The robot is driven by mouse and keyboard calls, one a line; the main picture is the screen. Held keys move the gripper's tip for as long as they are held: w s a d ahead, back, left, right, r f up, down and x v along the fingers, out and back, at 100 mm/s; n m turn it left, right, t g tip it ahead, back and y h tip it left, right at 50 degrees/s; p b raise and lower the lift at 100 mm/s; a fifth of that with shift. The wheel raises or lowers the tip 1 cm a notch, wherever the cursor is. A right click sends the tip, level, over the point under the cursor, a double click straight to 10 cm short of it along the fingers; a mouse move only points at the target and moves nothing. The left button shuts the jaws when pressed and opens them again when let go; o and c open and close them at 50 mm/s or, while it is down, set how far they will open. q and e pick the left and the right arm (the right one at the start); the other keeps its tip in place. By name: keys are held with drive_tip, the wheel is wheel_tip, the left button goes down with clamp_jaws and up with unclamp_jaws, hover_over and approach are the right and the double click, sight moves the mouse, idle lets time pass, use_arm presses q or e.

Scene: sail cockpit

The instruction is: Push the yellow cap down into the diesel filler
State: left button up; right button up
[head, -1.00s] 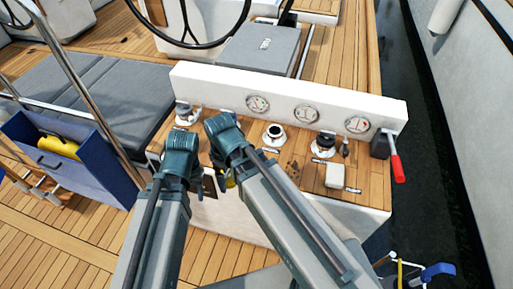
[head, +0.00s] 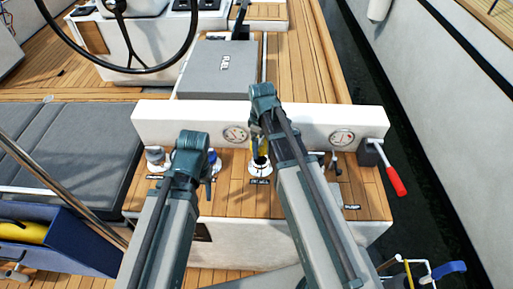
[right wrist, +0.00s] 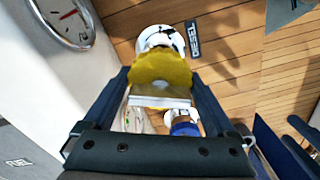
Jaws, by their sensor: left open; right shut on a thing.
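The yellow cap (right wrist: 162,70) is held between the two fingers of my right gripper (right wrist: 161,92). In the head view, the right gripper (head: 261,145) points down over the console, with a sliver of yellow between its fingers. The diesel filler (head: 260,170) is a white-rimmed fitting just below it. In the right wrist view, the filler (right wrist: 158,38) shows past the cap's edge, partly hidden by it; I cannot tell whether they touch. My left gripper (head: 208,190) is open near the console's front left, its fingertips partly hidden by its own wrist.
A DIESEL label (right wrist: 193,38) lies beside the filler. A blue-topped fitting (right wrist: 185,126) stands nearby. A white panel (head: 180,120) with gauges (head: 342,138) rises behind the console. A red-handled lever (head: 394,180) is at the right. The wooden top (head: 345,185) has free room to the right.

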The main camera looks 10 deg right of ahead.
sight(261, 154)
use_arm(q)
wheel_tip(261, 154, down, 6)
drive_tip(key=b, duration=0.6)
drive_tip(key=shift+r, duration=0.1)
use_arm(e)
wheel_tip(261, 154, down, 6)
drive_tip(key=shift+r, duration=0.1)
use_arm(q)
drive_tip(key=shift+f+b, duration=0.55)
drive_tip(key=shift+f, duration=0.05)
use_arm(e)
drive_tip(key=shift+f, duration=0.65)
drive_tip(key=o, duration=1.2)
drive_tip(key=shift+r, duration=0.1)
use_arm(q)
drive_tip(key=shift+r, duration=0.1)
use_arm(e)
wheel_tip(261, 154, up, 11)
drive_tip(key=p, duration=1.1)
use_arm(q)
wheel_tip(261, 154, up, 11)
